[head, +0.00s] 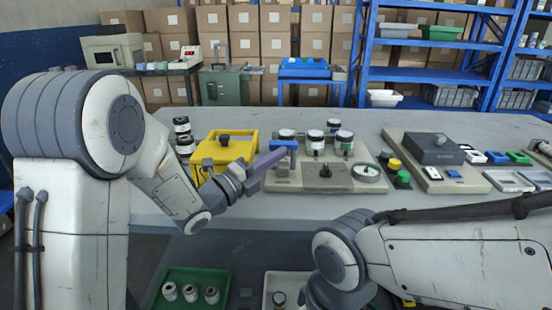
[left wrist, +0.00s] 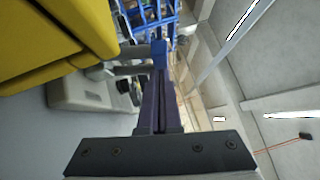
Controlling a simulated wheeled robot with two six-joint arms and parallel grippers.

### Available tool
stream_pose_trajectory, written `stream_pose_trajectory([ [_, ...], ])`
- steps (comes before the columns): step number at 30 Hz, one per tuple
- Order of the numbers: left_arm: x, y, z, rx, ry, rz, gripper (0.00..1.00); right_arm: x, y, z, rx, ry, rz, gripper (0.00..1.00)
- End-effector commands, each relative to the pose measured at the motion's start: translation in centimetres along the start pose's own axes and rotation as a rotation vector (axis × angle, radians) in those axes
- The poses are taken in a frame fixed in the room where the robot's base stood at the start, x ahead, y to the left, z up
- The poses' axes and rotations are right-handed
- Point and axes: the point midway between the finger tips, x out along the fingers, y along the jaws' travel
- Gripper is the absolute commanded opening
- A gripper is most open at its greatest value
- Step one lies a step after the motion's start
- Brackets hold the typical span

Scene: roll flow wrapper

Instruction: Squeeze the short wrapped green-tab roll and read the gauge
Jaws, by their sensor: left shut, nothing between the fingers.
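Several short dark-topped rolls with pale wraps stand at the back of a beige base plate (head: 290,183). The right one (head: 344,143) appears to carry a green mark; which roll is the task's one is hard to tell. A round white-faced gauge (head: 366,173) sits at the plate's right end; its reading is too small to make out. My left gripper (head: 270,161) is shut and empty beside a blue block (head: 285,146) at the plate's left end. Its purple fingers (left wrist: 159,105) show together in the left wrist view.
A yellow box (head: 225,146) stands left of the plate, close to my left arm, with stacked rolls (head: 183,134) behind. Yellow, green and black buttons (head: 394,165) and a grey device (head: 434,148) are to the right. A green tray (head: 188,289) with rolls is below the table.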

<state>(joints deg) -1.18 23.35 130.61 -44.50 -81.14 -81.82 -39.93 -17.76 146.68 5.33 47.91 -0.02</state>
Motion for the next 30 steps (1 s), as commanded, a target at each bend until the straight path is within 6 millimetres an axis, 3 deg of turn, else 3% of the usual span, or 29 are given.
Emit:
stream_pose_trajectory([
  [1,0.4,-1.1,0.5,-0.026,0.0,0.027,0.0,-1.5,-0.1,-0.1,0.0,0.0,0.0,0.46],
  [3,0.8,-1.5,0.9,-0.072,-0.001,0.074,0.0,-2.7,-0.2,-0.1,0.0,0.0,0.0,0.46],
  [15,3.0,-1.7,3.0,-0.319,-0.001,0.32,0.0,-8.9,-0.6,-0.5,0.0,0.0,0.0,0.46],
  [30,4.1,-0.8,4.2,-0.388,0.0,0.388,0.0,-10.2,-0.7,-0.5,0.0,0.0,0.0,0.46],
])
